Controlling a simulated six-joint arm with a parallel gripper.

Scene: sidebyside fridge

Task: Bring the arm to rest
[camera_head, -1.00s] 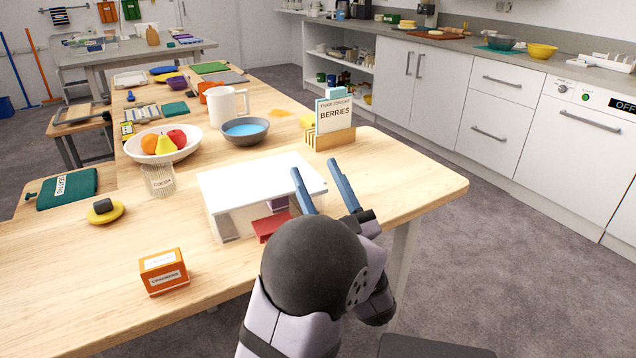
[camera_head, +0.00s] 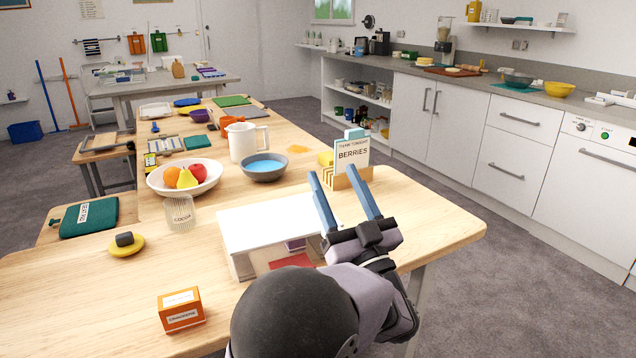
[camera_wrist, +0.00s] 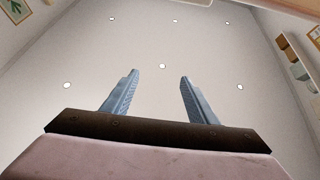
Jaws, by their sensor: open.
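My gripper (camera_head: 345,192) is raised over the right front part of the wooden table, beside the white-topped box-like fridge model (camera_head: 268,222). Its two blue fingers are apart and point upward, with nothing between them. In the wrist view my gripper (camera_wrist: 158,95) is also open and empty against the ceiling. My arm hides the lower right part of the white model, where a red piece (camera_head: 290,262) shows at its open front.
Floor to the right is clear.

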